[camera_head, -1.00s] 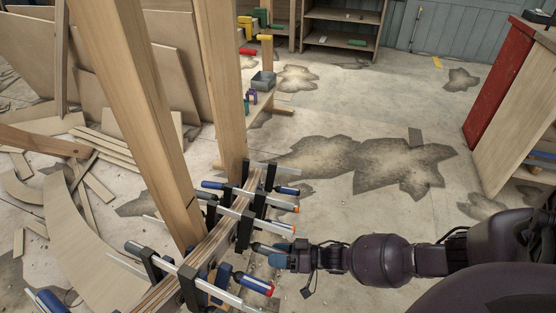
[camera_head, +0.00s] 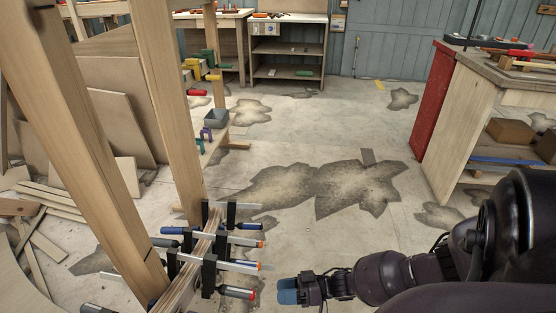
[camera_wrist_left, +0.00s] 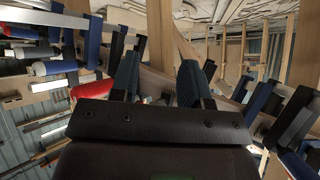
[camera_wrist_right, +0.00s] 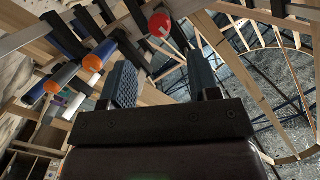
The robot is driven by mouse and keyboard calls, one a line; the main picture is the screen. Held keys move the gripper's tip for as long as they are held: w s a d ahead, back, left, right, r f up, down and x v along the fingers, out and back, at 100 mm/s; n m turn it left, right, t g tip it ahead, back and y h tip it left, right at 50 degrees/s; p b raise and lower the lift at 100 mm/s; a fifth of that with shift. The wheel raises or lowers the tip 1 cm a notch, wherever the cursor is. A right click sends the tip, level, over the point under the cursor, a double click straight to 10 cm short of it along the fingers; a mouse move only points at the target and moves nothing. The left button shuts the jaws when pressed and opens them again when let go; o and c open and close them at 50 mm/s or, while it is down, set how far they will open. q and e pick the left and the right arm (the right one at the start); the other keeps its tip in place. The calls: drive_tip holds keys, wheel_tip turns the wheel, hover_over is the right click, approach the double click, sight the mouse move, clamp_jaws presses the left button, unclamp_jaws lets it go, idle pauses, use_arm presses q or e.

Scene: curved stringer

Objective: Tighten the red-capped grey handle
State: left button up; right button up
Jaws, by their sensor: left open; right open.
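The red-capped handle (camera_head: 238,292) sticks out to the right from the lowest visible clamp on the curved wooden stringer (camera_head: 184,284) in the head view. In the right wrist view a red cap (camera_wrist_right: 159,24) shows nearly end-on, beyond and between the finger directions. My right gripper (camera_head: 287,291) is just right of the red cap, apart from it. Its fingers (camera_wrist_right: 158,75) are open and empty. My left gripper (camera_wrist_left: 158,65) is open among clamps in its wrist view, and outside the head view.
Wooden posts (camera_head: 181,105) rise at the left. A workbench (camera_head: 462,120) stands at the right. The floor (camera_head: 290,235) between is clear.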

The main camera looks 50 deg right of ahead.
idle(0.3)
drive_tip(key=v, duration=0.2)
drive_tip(key=shift+s+d+f, duration=0.1)
drive_tip(key=shift+s+f, duration=0.15)
drive_tip(key=shift+s, duration=0.2)
idle(0.5)
